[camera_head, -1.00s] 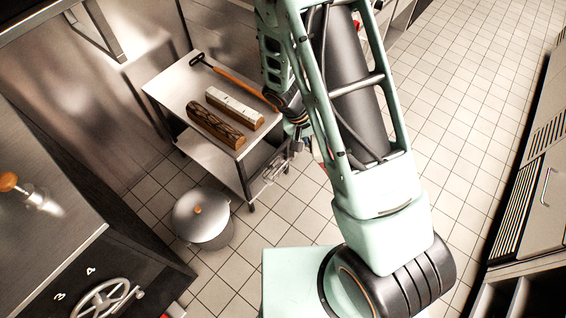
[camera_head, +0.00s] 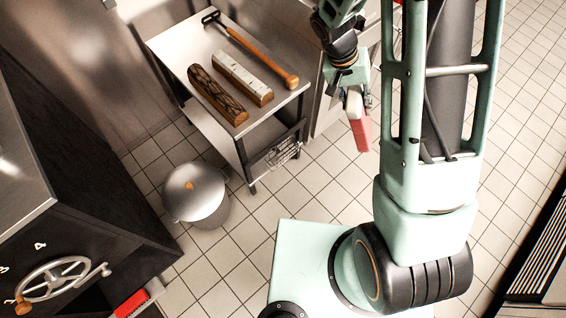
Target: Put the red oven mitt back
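A red oven mitt (camera_head: 361,134) with a pale upper part hangs below my gripper (camera_head: 354,98), to the right of the steel table. The fingers appear closed around its pale end, with the red part pointing down above the tiled floor. A second red item with a pale edge (camera_head: 132,303) shows at the bottom left, beside the dark oven with the handwheel. It is partly cut off by the frame, and I cannot tell exactly what it is.
The steel table (camera_head: 182,42) holds two logs (camera_head: 243,80) and a long-handled tool (camera_head: 250,50). A lidded pot (camera_head: 194,192) stands on the floor before it. The dark oven (camera_head: 75,195) has a handwheel (camera_head: 55,280). The tiles between pot and my base are clear.

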